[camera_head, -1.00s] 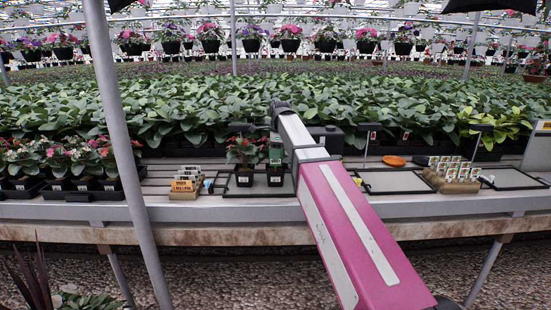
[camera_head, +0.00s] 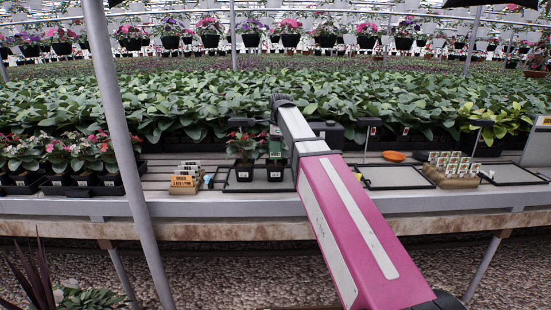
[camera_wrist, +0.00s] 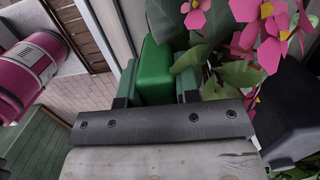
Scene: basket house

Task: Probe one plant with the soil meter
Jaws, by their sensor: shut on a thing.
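My gripper (camera_wrist: 158,92) is shut on the green soil meter (camera_wrist: 156,70), which shows between its fingers in the wrist view. In the head view the green meter (camera_head: 277,148) is at the potted plants, beside the front of my arm. One black pot holds a plant with pink-red flowers (camera_head: 242,147); its flowers and leaves (camera_wrist: 265,30) are close beside the meter in the wrist view. A second black pot (camera_head: 275,172) stands just right of it, below the meter. The meter's probe tip is hidden, so I cannot tell whether it is in soil.
A label box (camera_head: 184,181) stands left of the two pots. Flowering plants in trays (camera_head: 62,160) are farther left. An orange saucer (camera_head: 394,156), an empty black-framed tray (camera_head: 397,177) and a tag rack (camera_head: 452,170) are to the right. A grey post (camera_head: 124,150) stands before the bench at left.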

